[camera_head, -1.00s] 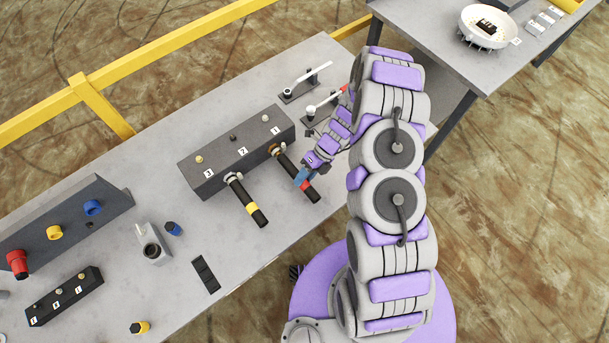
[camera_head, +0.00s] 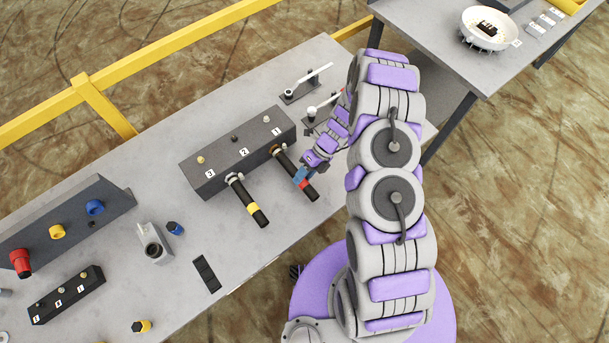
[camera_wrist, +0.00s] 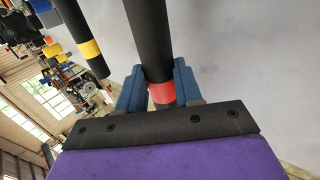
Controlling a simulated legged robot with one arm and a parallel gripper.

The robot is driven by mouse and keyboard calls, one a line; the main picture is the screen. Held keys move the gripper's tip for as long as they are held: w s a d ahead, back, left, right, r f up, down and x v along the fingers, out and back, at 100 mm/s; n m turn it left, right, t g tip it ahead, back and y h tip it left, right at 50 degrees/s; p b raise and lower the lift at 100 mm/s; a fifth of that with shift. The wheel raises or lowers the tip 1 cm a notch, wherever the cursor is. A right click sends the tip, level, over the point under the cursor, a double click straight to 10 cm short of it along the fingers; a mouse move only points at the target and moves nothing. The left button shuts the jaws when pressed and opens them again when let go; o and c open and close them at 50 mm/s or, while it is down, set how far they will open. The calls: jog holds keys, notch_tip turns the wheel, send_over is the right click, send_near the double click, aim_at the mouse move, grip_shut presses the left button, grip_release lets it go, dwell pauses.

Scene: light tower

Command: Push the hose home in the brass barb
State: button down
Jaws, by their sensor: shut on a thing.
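The black hose with a red band (camera_head: 304,184) runs from the right end of the dark numbered block (camera_head: 205,182), by label 1. My gripper (camera_head: 301,176) is shut on this hose next to its red band. In the wrist view, the blue fingers (camera_wrist: 159,88) stand on both sides of the hose (camera_wrist: 150,40). A brass-coloured fitting (camera_head: 276,149) shows where the hose meets the block. How deep the hose sits on it cannot be told. A second hose with a yellow band (camera_head: 251,207) extends from the block near label 3.
Two white-handled levers (camera_head: 312,78) stand behind the block. A grey valve-like part (camera_head: 153,245), a panel with coloured knobs (camera_head: 60,230) and a small black strip (camera_head: 66,295) lie to the left.

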jog(key=shift+w+a+p, duration=0.25)
jog(key=shift+w+a, duration=0.15)
jog(key=shift+w, duration=0.2)
jog(key=shift+w+a+p, duration=0.25)
jog(key=shift+w+a, duration=0.1)
jog(key=shift+w, duration=0.2)
jog(key=c, duration=0.7)
grip_release()
jog(key=v, duration=1.7)
jog(key=shift+w+d+b, duration=0.15)
jog(key=shift+b, duration=0.15)
jog(key=shift+r, duration=0.15)
